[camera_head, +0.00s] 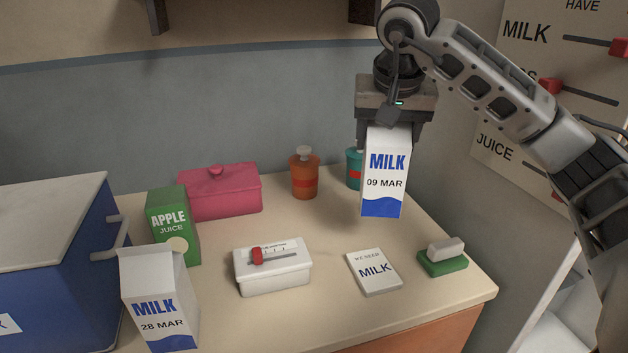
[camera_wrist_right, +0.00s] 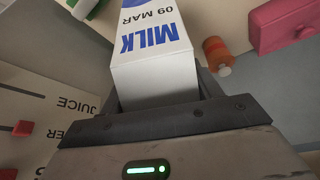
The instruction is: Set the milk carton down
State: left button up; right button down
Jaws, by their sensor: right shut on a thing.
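A white and blue milk carton marked 09 MAR (camera_head: 386,182) hangs upright above the counter (camera_head: 330,210), apart from its surface. My right gripper (camera_head: 394,125) is shut on its top from above. The same carton (camera_wrist_right: 155,70) fills the middle of the right wrist view, between the fingers of my right gripper (camera_wrist_right: 160,105). A second milk carton marked 28 MAR (camera_head: 160,300) stands at the front left of the counter. My left gripper is in neither view.
A blue box (camera_head: 70,260), green juice carton (camera_head: 172,222), pink box (camera_head: 225,192) and orange jar (camera_head: 304,175) stand left and behind. A teal jar (camera_head: 353,168) is partly hidden by the held carton.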

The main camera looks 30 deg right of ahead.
pick_arm(q)
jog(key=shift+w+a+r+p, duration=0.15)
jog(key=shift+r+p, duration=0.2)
jog(key=shift+p, duration=0.35)
pick_arm(e)
jog(key=w+a+f, duration=0.3)
jog(key=w+f, duration=0.7)
jog(key=f, duration=0.1)
jog(key=shift+w+a+f, duration=0.25)
jog(key=shift+w+a, duration=0.05)
jog(key=shift+w, duration=0.05)
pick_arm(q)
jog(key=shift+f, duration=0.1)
pick_arm(e)
jog(key=shift+c, duration=1.6)
grip_release()
jog(key=shift+f, duration=0.2)
jog(key=v, duration=1.2)
jog(key=shift+r, duration=0.2)
